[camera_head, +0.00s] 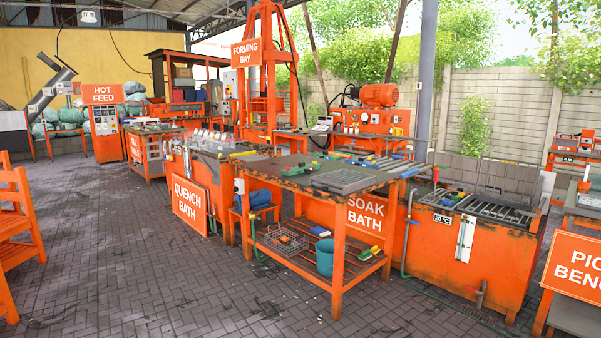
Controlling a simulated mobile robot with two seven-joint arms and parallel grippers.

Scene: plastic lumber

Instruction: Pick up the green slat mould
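Several green pieces show, and at this distance I cannot tell which is the slat mould. One low green piece (299,170) lies at the back left of the orange worktable's top (283,183). A small green and yellow piece (369,252) lies on the table's lower shelf, at its right end. More small green pieces lie among coloured bars (385,163) at the back right of the top; they are too small to tell apart. Neither of my grippers is in view.
A grey grated tray (345,181) covers part of the tabletop. A teal bucket (325,258) and wire basket (287,239) stand on the lower shelf. The soak bath (458,262) is at right, the quench bath (190,202) at left. The paved floor in front is open.

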